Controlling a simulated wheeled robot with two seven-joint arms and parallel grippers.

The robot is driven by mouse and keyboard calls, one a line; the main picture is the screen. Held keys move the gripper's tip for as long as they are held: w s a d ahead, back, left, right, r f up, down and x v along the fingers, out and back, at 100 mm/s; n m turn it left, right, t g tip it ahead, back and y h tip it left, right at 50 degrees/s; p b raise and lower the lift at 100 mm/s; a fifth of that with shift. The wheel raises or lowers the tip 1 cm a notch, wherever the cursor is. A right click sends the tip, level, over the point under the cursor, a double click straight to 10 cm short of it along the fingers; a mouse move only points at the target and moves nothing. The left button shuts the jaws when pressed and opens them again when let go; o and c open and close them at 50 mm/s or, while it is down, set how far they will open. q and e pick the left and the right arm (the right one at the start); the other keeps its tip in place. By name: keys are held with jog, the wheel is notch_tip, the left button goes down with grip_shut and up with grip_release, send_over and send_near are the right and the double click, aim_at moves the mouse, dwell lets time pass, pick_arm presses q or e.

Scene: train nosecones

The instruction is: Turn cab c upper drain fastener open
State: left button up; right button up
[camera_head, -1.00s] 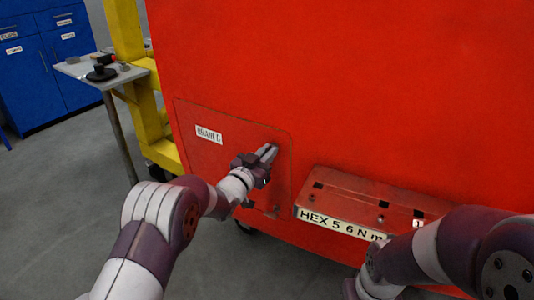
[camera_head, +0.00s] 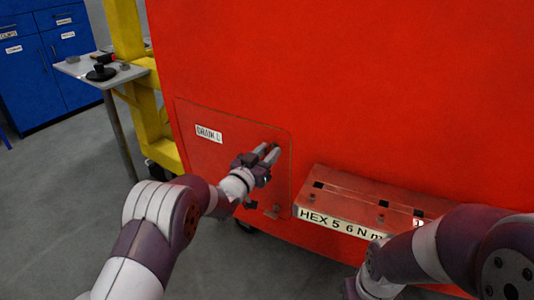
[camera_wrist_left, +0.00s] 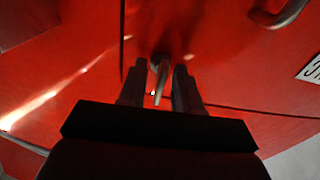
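The drain panel (camera_head: 225,155) is a red hatch on the red cab wall, with a white label (camera_head: 208,134) that reads like "DRAIN C". My left gripper (camera_head: 270,153) is at the panel's upper right corner, where the fingers hide the upper fastener in the head view. In the left wrist view, the upper fastener (camera_wrist_left: 162,72) is a grey metal stem with a lever, standing between my left fingers (camera_wrist_left: 160,88). The fingers are apart, with a visible gap on the lever's left side. A lower fastener (camera_head: 273,211) shows near the panel's lower right corner.
A red ledge (camera_head: 370,200) labelled "HEX 5 6 N m" juts out right of the panel. A grey side table (camera_head: 100,72) with a black tool stands at left by a yellow post (camera_head: 125,30). Blue cabinets (camera_head: 45,60) stand behind. A curved grey handle (camera_wrist_left: 282,14) shows in the wrist view.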

pick_arm(q)
jog(key=shift+s, duration=0.1)
jog(key=v, duration=1.2)
jog(key=shift+s, duration=0.3)
jog(key=shift+a, duration=0.15)
